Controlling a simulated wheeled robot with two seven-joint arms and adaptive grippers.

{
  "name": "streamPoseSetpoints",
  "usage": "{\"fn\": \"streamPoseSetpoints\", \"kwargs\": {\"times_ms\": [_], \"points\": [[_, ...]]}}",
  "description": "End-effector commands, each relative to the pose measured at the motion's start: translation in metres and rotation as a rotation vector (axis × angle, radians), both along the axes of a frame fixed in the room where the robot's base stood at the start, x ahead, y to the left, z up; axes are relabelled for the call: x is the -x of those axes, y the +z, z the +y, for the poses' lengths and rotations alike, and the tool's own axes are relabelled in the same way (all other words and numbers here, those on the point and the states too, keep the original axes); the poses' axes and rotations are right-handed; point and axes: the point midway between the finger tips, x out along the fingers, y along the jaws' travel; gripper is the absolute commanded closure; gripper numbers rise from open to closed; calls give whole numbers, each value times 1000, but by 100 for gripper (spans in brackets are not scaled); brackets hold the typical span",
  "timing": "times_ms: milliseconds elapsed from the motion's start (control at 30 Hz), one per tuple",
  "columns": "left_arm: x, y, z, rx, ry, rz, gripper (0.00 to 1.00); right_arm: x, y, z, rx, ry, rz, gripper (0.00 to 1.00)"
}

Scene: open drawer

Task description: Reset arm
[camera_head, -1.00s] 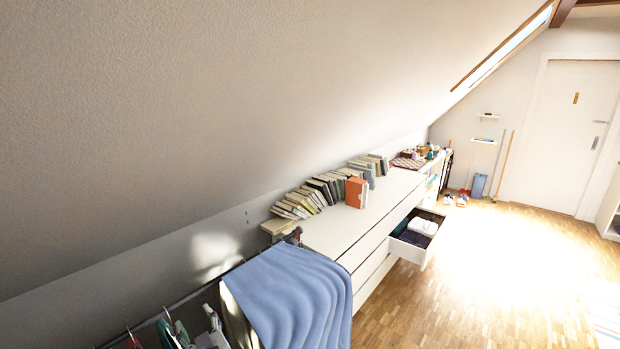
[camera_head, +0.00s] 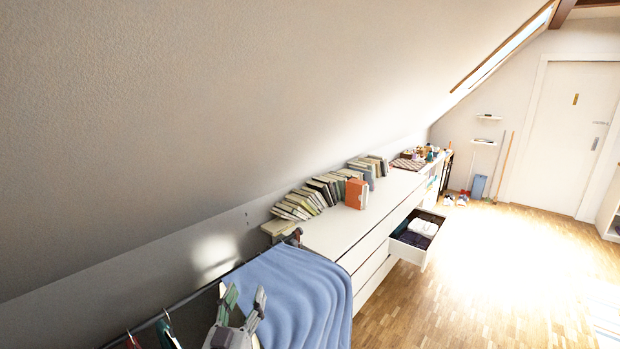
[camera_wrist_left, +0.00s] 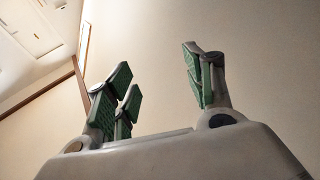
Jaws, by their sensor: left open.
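My left gripper (camera_head: 243,304) is at the bottom left of the head view, in front of the blue cloth on the rail. Its grey fingers with green pads point up and stand apart, with nothing between them. In the left wrist view the open left gripper (camera_wrist_left: 160,85) shows against the bare wall and ceiling. An open drawer (camera_head: 410,249) sticks out of the white dresser (camera_head: 345,228) and holds folded dark and white cloth. My right gripper is in neither view.
A blue cloth (camera_head: 310,290) hangs on a rail close by the left gripper. Several books (camera_head: 308,199) and an orange box (camera_head: 356,194) stand on the dresser. The sloped ceiling (camera_head: 200,100) hangs low over the left side. The wooden floor (camera_head: 500,270) at right is clear.

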Motion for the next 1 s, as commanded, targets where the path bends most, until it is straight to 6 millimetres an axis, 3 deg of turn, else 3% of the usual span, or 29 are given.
{"fn": "streamPoseSetpoints", "kwargs": {"times_ms": [200,500,767,1000], "points": [[13,-15,-30,-68,-161,82,47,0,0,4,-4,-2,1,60],[37,-54,-56,-157,-331,274,47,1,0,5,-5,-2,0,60],[64,-98,-60,-225,-413,499,47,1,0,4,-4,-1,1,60],[94,-139,-46,-276,-421,739,47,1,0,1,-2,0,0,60]]}}
